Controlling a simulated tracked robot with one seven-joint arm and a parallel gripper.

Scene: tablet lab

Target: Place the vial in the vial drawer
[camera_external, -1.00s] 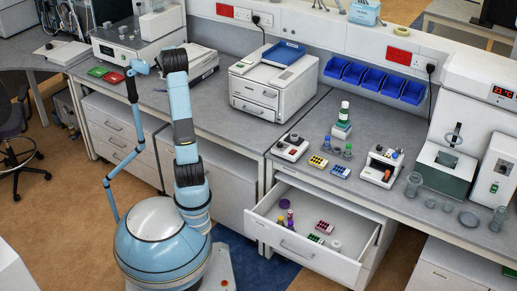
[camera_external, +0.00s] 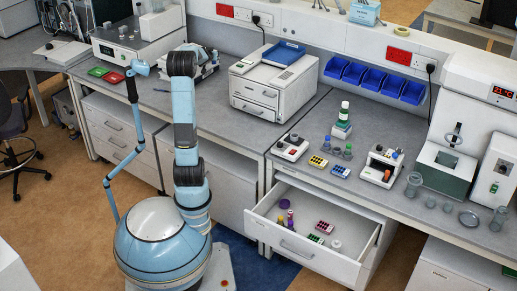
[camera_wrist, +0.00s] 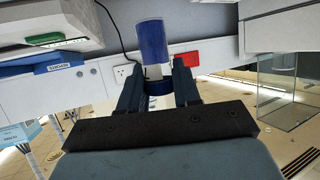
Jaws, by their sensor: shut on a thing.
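My gripper (camera_wrist: 158,88) is shut on a vial (camera_wrist: 152,42) with a wide blue body, seen between and beyond the fingertips in the wrist view. A paler band shows near the fingers. In the external view my arm stands at the left, in front of the left bench, and I cannot make out the gripper or the held vial there. The open white drawer (camera_external: 325,265) is under the right bench, to the right of my arm.
A white drawer unit (camera_external: 262,88) with a blue tray stands on the bench. Small racks (camera_external: 329,165), a control box (camera_external: 291,147) and a stacked white-and-green bottle (camera_external: 344,112) stand above the open drawer. Blue bins (camera_external: 375,80) hang on the wall. Floor before the drawer is clear.

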